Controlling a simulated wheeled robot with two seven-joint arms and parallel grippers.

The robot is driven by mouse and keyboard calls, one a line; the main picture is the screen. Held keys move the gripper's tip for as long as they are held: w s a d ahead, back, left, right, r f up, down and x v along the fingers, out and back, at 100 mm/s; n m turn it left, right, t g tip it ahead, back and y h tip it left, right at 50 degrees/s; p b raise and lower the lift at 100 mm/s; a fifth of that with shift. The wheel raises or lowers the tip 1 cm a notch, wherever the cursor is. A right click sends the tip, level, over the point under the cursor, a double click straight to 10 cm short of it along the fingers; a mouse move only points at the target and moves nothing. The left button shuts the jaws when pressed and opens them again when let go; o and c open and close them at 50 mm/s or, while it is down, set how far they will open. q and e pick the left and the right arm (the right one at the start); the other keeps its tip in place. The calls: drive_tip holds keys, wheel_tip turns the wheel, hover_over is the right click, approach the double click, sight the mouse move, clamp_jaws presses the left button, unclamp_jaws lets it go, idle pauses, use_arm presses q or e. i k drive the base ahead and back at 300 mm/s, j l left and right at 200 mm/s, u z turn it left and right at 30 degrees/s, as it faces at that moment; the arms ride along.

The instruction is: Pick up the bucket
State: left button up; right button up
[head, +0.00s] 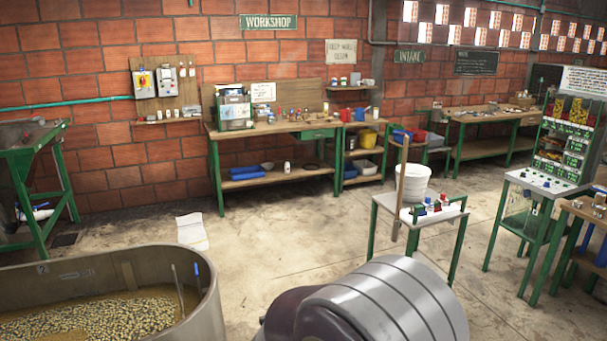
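A white bucket (414,182) stands right of centre in the head view, at the small green-legged table (384,202). Its lower part is partly covered by a wooden post and small items, so I cannot tell whether it rests on that table or on the floor behind it. A smaller yellow bucket-like container (368,138) sits on the shelf unit by the back wall. Neither of my grippers is in view.
A metal tank (209,307) holding beans or cherries is at lower left. A workbench (262,127) lines the brick wall. Green-framed stands (540,182) crowd the right. Concrete floor (290,225) is clear in the middle.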

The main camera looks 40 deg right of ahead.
sight(411, 184)
drive_tip(key=z, duration=1.95)
drive_tip(key=l+z, duration=0.3)
drive_tip(key=i+l+z, duration=0.25)
drive_tip(key=l, duration=0.2)
drive_tip(key=l+z, duration=0.3)
drive_tip(key=i+l+z, duration=0.15)
drive_tip(key=l+z, duration=0.15)
drive_tip(key=l, duration=0.15)
drive_tip(key=i+l, duration=0.45)
drive_tip(key=i, duration=0.2)
drive_tip(key=i+l, duration=0.5)
drive_tip(key=i+j+u, duration=0.2)
drive_tip(key=i+u, duration=0.6)
drive_tip(key=i+l+u, duration=0.1)
drive_tip(key=i+u, duration=0.3)
drive_tip(key=i, duration=0.15)
drive_tip(key=i+l+u, duration=0.25)
drive_tip(key=i+u, duration=0.35)
drive_tip(key=i, duration=1.5)
drive_tip(key=i+u, duration=0.2)
drive_tip(key=i, duration=0.25)
drive_tip(key=i+l+u, duration=0.15)
drive_tip(key=i, duration=0.25)
drive_tip(key=i+l+u, duration=0.2)
drive_tip(key=i, duration=0.25)
drive_tip(key=i+l+u, duration=0.2)
drive_tip(key=i, duration=0.2)
